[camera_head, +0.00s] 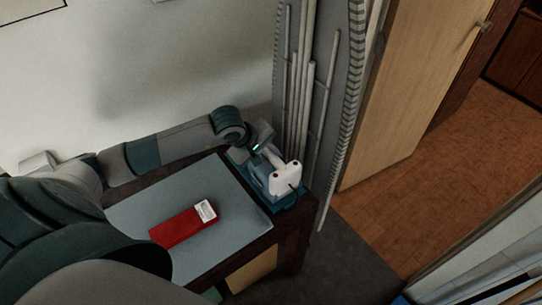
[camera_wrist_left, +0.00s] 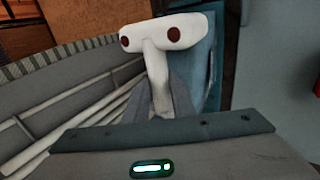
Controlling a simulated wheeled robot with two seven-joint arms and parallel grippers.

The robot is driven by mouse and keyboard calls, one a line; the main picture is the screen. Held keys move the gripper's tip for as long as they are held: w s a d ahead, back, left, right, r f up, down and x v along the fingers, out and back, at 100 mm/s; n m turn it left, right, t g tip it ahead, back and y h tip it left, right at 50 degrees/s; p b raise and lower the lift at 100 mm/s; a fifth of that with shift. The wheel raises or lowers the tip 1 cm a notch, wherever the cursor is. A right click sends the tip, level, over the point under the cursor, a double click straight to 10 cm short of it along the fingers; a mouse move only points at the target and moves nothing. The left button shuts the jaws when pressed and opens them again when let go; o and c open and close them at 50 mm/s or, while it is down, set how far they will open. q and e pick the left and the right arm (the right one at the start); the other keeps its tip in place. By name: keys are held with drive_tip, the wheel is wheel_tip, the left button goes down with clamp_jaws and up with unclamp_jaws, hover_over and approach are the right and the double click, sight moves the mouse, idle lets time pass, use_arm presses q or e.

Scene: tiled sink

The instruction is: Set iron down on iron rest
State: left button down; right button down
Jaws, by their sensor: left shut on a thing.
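The white iron (camera_head: 286,180), with two dark round spots on its end, is at the far right corner of the small table. My left gripper (camera_head: 262,152) is shut on its white handle; in the left wrist view the iron (camera_wrist_left: 168,36) rises from between the grey fingers (camera_wrist_left: 161,98). A blue piece that looks like the iron rest (camera_head: 287,204) lies under the iron at the corner, and it also shows in the left wrist view (camera_wrist_left: 204,62). I cannot tell whether the iron touches it. My right gripper is not in view.
The table has a pale blue-grey top (camera_head: 135,212). A red box with a white label (camera_head: 182,228) lies on it. A folded ironing board (camera_head: 318,90) stands upright close behind the iron. A wooden door (camera_head: 405,85) is at the right. The tabletop around the red box is clear.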

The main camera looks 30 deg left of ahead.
use_arm(q)
drive_tip(key=shift+f+b, duration=0.2)
drive_tip(key=shift+b, duration=0.3)
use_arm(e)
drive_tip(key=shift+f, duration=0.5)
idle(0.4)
use_arm(q)
drive_tip(key=c, duration=1.6)
unclamp_jaws()
drive_tip(key=shift+o, duration=0.8)
drive_tip(key=shift+s+f, duration=0.1)
drive_tip(key=shift+f, duration=0.15)
drive_tip(key=b+v, duration=0.2)
drive_tip(key=v, duration=0.4)
drive_tip(key=shift+a+r, duration=0.1)
drive_tip(key=shift+r, duration=0.05)
drive_tip(key=b+v, duration=0.2)
drive_tip(key=v, duration=0.9)
drive_tip(key=shift+r, duration=0.15)
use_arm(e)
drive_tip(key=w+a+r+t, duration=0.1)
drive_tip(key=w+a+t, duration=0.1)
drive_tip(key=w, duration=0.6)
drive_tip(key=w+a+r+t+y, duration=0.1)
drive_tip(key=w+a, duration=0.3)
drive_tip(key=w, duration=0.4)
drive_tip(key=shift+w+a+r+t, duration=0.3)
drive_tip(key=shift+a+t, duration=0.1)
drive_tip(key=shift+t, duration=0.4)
